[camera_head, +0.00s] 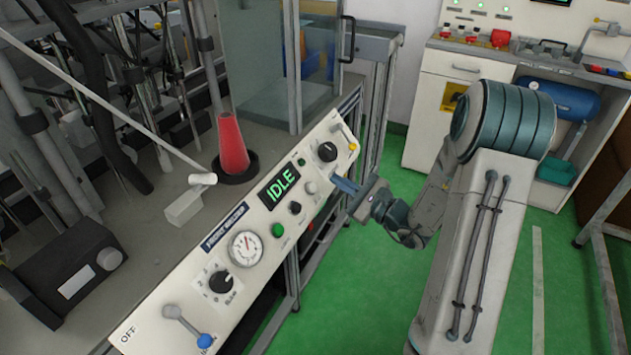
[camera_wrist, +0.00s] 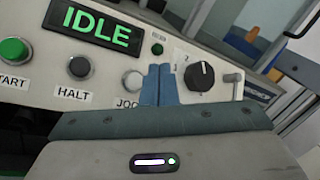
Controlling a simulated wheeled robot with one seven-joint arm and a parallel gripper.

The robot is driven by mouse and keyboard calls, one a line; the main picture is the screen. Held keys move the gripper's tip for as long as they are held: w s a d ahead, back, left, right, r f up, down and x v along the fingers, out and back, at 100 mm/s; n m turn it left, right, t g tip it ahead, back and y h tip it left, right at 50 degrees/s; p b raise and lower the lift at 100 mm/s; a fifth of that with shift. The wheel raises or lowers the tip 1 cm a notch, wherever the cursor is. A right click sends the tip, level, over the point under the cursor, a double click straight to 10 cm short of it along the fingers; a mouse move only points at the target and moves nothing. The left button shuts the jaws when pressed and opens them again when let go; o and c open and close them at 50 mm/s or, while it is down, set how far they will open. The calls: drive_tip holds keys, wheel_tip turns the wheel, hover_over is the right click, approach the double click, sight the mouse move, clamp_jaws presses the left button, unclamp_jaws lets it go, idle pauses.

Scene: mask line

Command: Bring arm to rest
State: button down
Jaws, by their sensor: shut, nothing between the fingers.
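My gripper (camera_head: 347,186) is at the right part of the control panel (camera_head: 190,310), near its front face. In the wrist view its blue fingers (camera_wrist: 159,84) are together with nothing between them. They show between the JOG button (camera_wrist: 132,80) and a black rotary knob (camera_wrist: 201,76). Whether the fingertips touch the panel I cannot tell. My arm reaches in from the right with its elbow bent. The panel's display (camera_head: 280,186) reads IDLE in green.
The panel also carries a green START button (camera_head: 278,230), a gauge (camera_head: 245,246) and a lever with a blue ball (camera_head: 204,340). A red cone (camera_head: 232,145) stands on the machine bed behind. Green floor (camera_head: 385,290) is open below my arm. A white cabinet (camera_head: 440,110) stands at the back right.

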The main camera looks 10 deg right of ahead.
drive_tip(key=s+a+r+n+g+p, duration=0.3)
drive_tip(key=s+a+r+n+g, duration=0.25)
drive_tip(key=s+g, duration=0.2)
drive_tip(key=s+a+r+n+g+p, duration=0.35)
drive_tip(key=s+a+n+g, duration=0.3)
drive_tip(key=s, duration=0.25)
drive_tip(key=s+d+r+n+t+h+p, duration=0.2)
drive_tip(key=s+d+r+n+h+p, duration=0.4)
drive_tip(key=s+d+r+n+h, duration=0.3)
drive_tip(key=d+h, duration=0.2)
drive_tip(key=h, duration=0.1)
drive_tip(key=shift+s+d+r+t, duration=0.2)
drive_tip(key=shift+r+t, duration=0.1)
drive_tip(key=shift+r, duration=0.1)
